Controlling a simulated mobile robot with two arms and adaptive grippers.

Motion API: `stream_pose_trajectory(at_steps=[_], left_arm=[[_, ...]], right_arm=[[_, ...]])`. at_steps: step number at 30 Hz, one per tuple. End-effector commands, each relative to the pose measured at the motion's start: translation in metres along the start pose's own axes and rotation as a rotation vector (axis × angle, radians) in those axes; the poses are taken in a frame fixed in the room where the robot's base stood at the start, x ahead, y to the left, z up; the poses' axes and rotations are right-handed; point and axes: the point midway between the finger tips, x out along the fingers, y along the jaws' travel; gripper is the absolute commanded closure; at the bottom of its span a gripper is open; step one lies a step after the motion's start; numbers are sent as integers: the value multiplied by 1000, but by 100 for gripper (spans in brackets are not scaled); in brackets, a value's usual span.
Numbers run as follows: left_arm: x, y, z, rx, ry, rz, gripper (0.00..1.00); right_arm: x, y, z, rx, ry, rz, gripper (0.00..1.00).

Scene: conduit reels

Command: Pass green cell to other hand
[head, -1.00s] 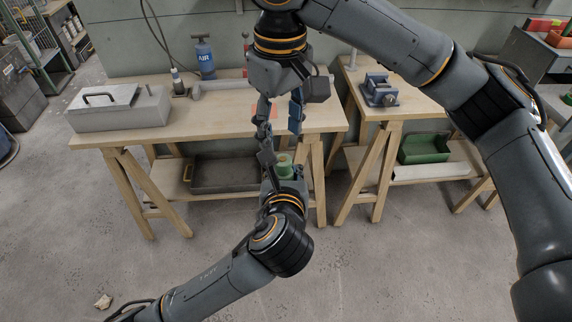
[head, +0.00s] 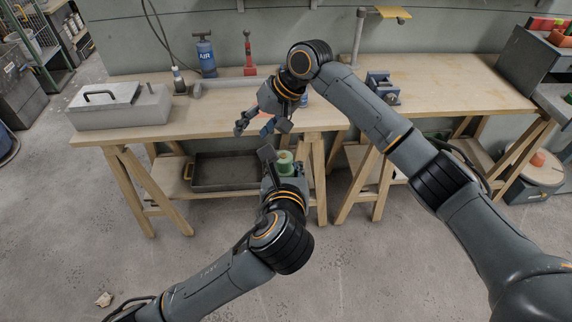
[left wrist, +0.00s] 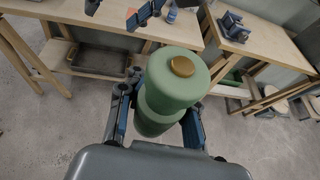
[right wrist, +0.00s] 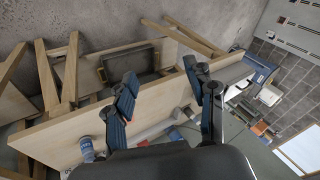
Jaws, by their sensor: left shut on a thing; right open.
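The green cell (head: 285,163) is a green cylinder with a brass-coloured cap on top. It stands in my left gripper (head: 276,167), in front of the bench. In the left wrist view the cell (left wrist: 172,88) sits between the two fingers, which are shut on its lower part. My right gripper (head: 262,132) is open and empty, above and slightly left of the cell, near the bench's front edge. In the right wrist view its fingers (right wrist: 166,98) are spread with nothing between them. The cell does not show in the right wrist view.
A dark tray (head: 222,172) and a green bin lie on the lower shelf.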

Motion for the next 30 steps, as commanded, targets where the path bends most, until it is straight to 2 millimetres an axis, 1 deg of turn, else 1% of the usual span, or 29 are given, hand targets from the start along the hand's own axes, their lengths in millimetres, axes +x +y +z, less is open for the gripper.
stream_pose_trajectory(at_steps=[1, 2, 3, 5, 6, 8, 9, 11, 12, 14, 15, 17, 18, 20, 21, 23, 24, 26, 27, 29, 30], left_arm=[[0, 0, 0, 0, -1, 0, 100], [0, 0, 0, 0, -1, 0, 100], [0, 0, 0, 0, -1, 0, 100], [0, 0, 0, 0, -1, -1, 100], [0, 0, 0, 0, -1, -1, 100], [0, 0, 0, 0, -1, -1, 100], [0, 0, 0, 0, -1, -1, 100], [0, 0, 0, 0, -1, -1, 100], [0, 0, 0, 0, -1, -1, 100], [0, 0, 0, 0, -1, -1, 100], [0, 0, 0, 0, -1, -1, 100], [0, 0, 0, 0, -1, -1, 100], [0, 0, 0, 0, -1, -1, 100], [0, 0, 0, 0, -1, -1, 100], [0, 0, 0, 0, -1, -1, 100], [0, 0, 0, 0, -1, -1, 100], [0, 0, 0, 0, -1, -1, 100], [0, 0, 0, 0, -1, 0, 100], [0, 0, 0, 0, -1, 0, 100], [0, 0, 0, 0, -1, -1, 100], [0, 0, 0, 0, -1, 0, 100]], right_arm=[[25, 20, 4, 44, 19, -8, 45], [37, 31, 5, 65, 35, -8, 45], [53, 46, 7, 89, 55, -5, 45], [75, 70, 14, 124, 80, 4, 45], [90, 85, 20, 144, 96, 13, 45], [111, 107, 31, 173, 114, 29, 45], [125, 122, 40, 190, 124, 42, 45], [145, 144, 55, 212, 138, 64, 45], [157, 158, 67, 224, 145, 79, 45], [176, 177, 86, 242, 151, 103, 45], [187, 190, 99, 251, 155, 121, 45], [203, 209, 121, 263, 158, 148, 45], [214, 221, 137, 269, 157, 166, 45], [228, 238, 161, 276, 156, 194, 45], [237, 248, 178, 278, 153, 213, 45], [250, 262, 205, 281, 146, 241, 45], [258, 271, 223, 281, 141, 258, 45], [269, 284, 252, 279, 129, 286, 45], [276, 291, 271, 278, 122, 303, 45], [285, 302, 301, 271, 108, 329, 45], [290, 308, 321, 268, 99, 345, 45]])
